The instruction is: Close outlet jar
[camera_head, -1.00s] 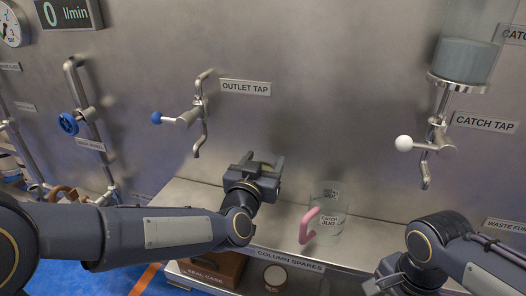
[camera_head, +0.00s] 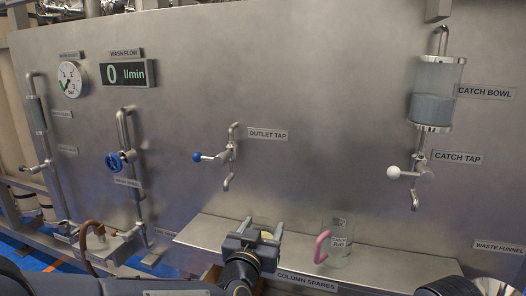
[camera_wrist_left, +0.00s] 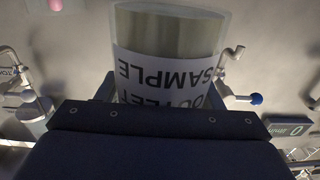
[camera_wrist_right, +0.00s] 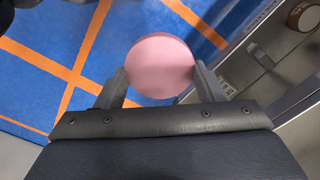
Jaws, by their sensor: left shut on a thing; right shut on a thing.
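The outlet jar, a clear jar with a white label reading "OUTLET SAMPLE", shows upside down in the left wrist view (camera_wrist_left: 165,72), with greyish-green contents. My left gripper (camera_head: 261,229) is shut on it, over the shelf and below the outlet tap (camera_head: 230,157). In the head view the jar is mostly hidden by the gripper; its mouth cannot be made out. A round pink disc, apparently the lid (camera_wrist_right: 160,66), is between the fingers of my right gripper (camera_wrist_right: 160,82), which is shut on it, above the floor and apart from the jar.
A clear catch jug (camera_head: 340,243) with a pink handle stands on the shelf (camera_head: 405,262) right of my left gripper. The catch tap (camera_head: 417,174) hangs under the catch bowl (camera_head: 435,108). A hose and wash valve (camera_head: 114,162) are at left.

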